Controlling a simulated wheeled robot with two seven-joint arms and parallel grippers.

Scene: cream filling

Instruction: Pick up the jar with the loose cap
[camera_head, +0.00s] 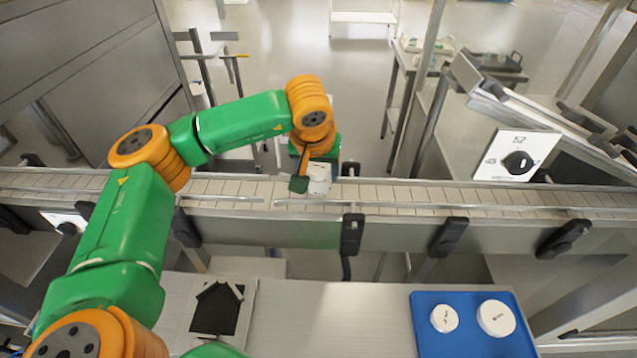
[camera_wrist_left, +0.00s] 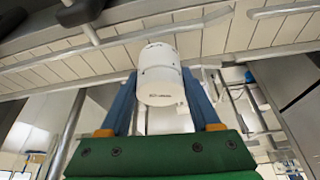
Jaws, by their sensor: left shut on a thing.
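A white jar (camera_head: 319,178) is at the conveyor, mid-picture in the head view, partly hidden by my left gripper (camera_head: 312,176). In the left wrist view the white jar (camera_wrist_left: 160,72) sits between the two blue fingers of my left gripper (camera_wrist_left: 160,92), which is shut on it. A seam near one end of the jar shows its cap and body, but I cannot tell how loose the cap is. I cannot tell whether the jar touches the belt. My right gripper is not in view.
The conveyor (camera_head: 430,194) runs across the picture with side rails. A blue tray (camera_head: 430,310) at the front right holds two round white pieces (camera_head: 496,318). A black pad (camera_head: 216,312) lies on the front table. A panel with a black knob (camera_head: 518,162) stands behind the conveyor.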

